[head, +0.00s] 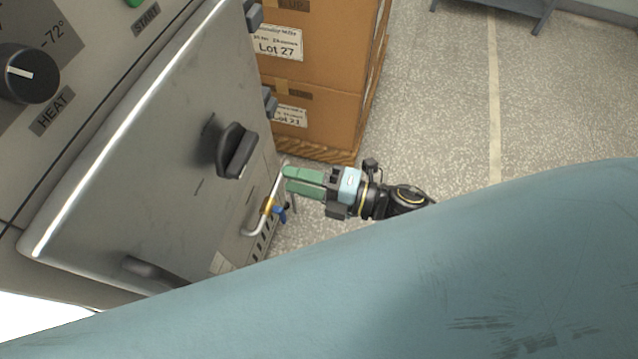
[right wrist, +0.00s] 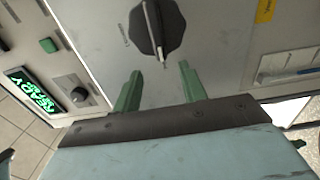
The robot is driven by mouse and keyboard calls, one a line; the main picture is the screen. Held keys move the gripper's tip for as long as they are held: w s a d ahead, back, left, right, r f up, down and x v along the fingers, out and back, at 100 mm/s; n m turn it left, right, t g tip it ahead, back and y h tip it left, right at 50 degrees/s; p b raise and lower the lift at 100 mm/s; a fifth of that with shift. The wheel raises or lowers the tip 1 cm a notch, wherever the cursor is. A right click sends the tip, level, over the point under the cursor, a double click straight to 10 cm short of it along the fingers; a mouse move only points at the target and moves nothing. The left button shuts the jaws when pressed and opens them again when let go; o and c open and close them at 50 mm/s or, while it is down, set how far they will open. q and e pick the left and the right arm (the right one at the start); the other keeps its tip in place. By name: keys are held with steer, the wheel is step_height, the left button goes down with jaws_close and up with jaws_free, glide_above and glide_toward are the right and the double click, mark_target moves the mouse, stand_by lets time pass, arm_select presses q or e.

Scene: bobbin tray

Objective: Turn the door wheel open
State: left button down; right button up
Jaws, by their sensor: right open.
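The door wheel (head: 236,150) is a round black knob with a raised grip bar across it, on the flat grey metal door (head: 110,180). The door looks shut. In the right wrist view the wheel (right wrist: 157,28) sits at the top centre, beyond my fingertips, and its bar carries a pale line. My right gripper (head: 286,179) has green fingers and is to the right of the wheel in the head view, apart from it. In the right wrist view its fingers (right wrist: 159,70) are spread with nothing between them. My left gripper is in no view.
A pipe with a blue-handled valve (head: 279,214) is close by my right fingertips. Cardboard boxes (head: 320,60) are stacked on a pallet behind. The HEAT knob (head: 28,73) is at the left. Speckled floor (head: 440,110) is clear at the right.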

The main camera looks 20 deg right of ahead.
steer(key=v, duration=0.4)
steer(key=shift+w, duration=0.1)
stand_by(0.4)
steer(key=w+d+f+m+t+h, duration=0.1)
steer(key=w+d+f+m+h, duration=0.15)
steer(key=d+f+m, duration=0.35)
steer(key=w+d+f+m+t+h, duration=0.1)
steer(key=f+m+h, duration=0.25)
steer(key=f, duration=0.45)
steer(key=s+d+f+m+g+h, duration=0.2)
steer(key=s+d+f+m+h, duration=0.15)
steer(key=f, duration=0.45)
steer(key=s+d+f+m+g+h, duration=0.1)
steer(key=s+d+f+m+h, duration=0.25)
steer(key=f, duration=0.45)
steer(key=s+f+m+g, duration=0.4)
steer(key=s+f+m, duration=0.1)
steer(key=s, duration=0.7)
steer(key=s+f+m+g+h, duration=0.1)
steer(key=s+f+m+g, duration=0.3)
steer(key=s+f, duration=0.4)
steer(key=s+m, duration=0.1)
steer(key=s, duration=0.4)
steer(key=shift+f+g+h, duration=0.3)
steer(key=shift+f, duration=0.05)
steer(key=shift+w+d, duration=0.1)
steer(key=shift+d, duration=0.05)
steer(key=shift+c, duration=0.5)
